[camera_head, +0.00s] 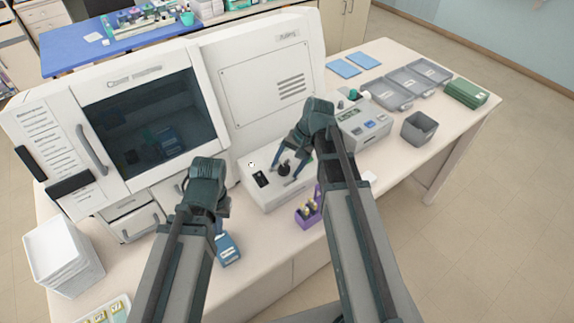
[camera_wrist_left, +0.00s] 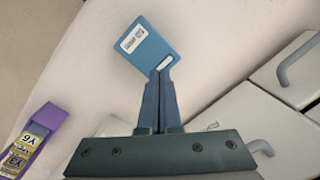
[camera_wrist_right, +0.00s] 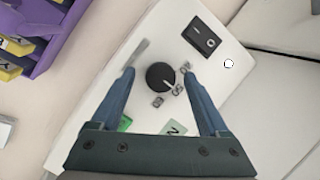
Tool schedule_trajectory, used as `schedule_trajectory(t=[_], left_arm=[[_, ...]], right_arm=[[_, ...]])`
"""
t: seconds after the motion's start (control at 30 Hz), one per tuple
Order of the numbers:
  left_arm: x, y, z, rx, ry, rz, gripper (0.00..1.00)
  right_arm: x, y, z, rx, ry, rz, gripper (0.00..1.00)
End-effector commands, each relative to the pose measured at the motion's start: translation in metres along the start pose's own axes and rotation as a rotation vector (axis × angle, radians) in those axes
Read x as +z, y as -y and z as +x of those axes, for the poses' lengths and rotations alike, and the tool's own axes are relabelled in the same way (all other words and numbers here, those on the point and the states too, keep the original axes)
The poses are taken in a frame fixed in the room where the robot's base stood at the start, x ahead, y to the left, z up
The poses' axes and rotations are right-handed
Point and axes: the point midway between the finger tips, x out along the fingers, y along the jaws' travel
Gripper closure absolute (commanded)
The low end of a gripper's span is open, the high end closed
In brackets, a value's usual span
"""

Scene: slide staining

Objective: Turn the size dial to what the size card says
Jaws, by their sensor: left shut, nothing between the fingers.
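The black size dial (camera_wrist_right: 160,76) sits on a pale control box (camera_head: 268,186), with small grey labels along one side. A light line on it seems to point lower right in the right wrist view. My right gripper (camera_wrist_right: 159,72) is open, its fingers either side of the dial with gaps; in the head view it (camera_head: 281,177) is over the box. My left gripper (camera_wrist_left: 162,74) is shut and empty, fingertips overlapping the edge of a blue piece (camera_wrist_left: 145,45) with a white label; contact is unclear. That piece lies on the table (camera_head: 228,251). I cannot identify the size card.
A black rocker switch (camera_wrist_right: 206,36) is beside the dial. A purple rack (camera_head: 308,211) stands in front of the box. The large white machine (camera_head: 262,82) rises behind. A grey device (camera_head: 362,132) and grey bin (camera_head: 420,128) stand right; white trays (camera_head: 62,250) stand left.

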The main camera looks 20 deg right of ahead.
Motion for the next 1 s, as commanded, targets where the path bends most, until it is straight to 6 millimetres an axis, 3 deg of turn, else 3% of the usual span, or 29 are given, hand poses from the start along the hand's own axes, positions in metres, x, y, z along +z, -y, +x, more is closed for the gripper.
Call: schedule_trajectory(t=[0.27,0.47,1.0], left_arm=[[0.000,0.000,-0.002,0.000,0.000,0.000,1.00],[0.001,0.001,-0.015,0.000,0.000,-0.003,1.00],[0.006,0.009,-0.094,0.003,0.001,-0.014,1.00]], right_arm=[[0.000,0.000,-0.002,0.000,0.000,0.000,0.22],[0.000,0.002,-0.016,0.000,0.000,0.000,0.22],[0.001,0.003,-0.100,0.000,-0.001,0.002,0.22]])
